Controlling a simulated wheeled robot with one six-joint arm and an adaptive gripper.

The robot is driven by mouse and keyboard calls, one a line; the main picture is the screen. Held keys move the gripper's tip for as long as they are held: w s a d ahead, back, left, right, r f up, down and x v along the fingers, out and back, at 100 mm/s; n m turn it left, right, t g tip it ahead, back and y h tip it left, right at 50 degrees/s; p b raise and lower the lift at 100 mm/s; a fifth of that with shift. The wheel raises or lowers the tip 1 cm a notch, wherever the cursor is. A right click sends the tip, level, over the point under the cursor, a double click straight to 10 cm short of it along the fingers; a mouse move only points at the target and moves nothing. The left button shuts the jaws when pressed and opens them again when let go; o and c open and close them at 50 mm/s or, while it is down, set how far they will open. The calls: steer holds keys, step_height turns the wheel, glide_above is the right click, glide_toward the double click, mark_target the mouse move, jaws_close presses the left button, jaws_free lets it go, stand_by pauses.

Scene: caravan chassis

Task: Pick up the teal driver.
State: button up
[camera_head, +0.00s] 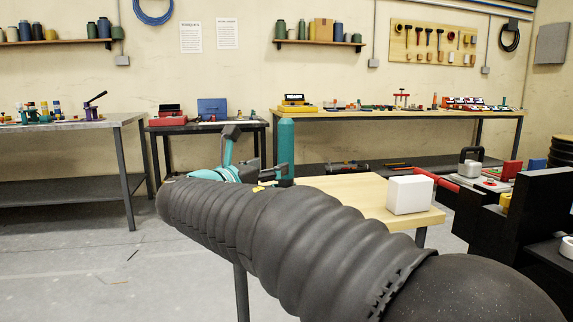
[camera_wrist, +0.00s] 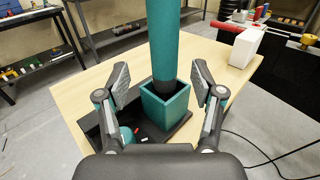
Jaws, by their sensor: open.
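The teal driver (camera_wrist: 162,40) looks like a thick upright teal cylinder with a dark lower end. That end goes into a square teal holder (camera_wrist: 166,105) on a black base (camera_wrist: 180,128). In the head view the driver (camera_head: 286,145) stands upright, just right of my gripper; my arm hides the holder there. My gripper (camera_wrist: 161,78) is open in the wrist view, one finger left and one right of the driver and holder. Gaps show on both sides, and nothing is held.
A light wooden table (camera_head: 350,190) carries the base. A white box (camera_head: 410,195) stands at its right end, with free tabletop between. Black furniture (camera_head: 535,210) stands farther right. A rounded teal item (camera_wrist: 127,134) lies by the left finger.

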mark_target(282, 160)
steer(key=shift+d+x, duration=0.25)
steer(key=shift+x, duration=3.3)
steer(key=shift+s+r, duration=0.15)
steer(key=shift+r, duration=0.05)
jaws_close()
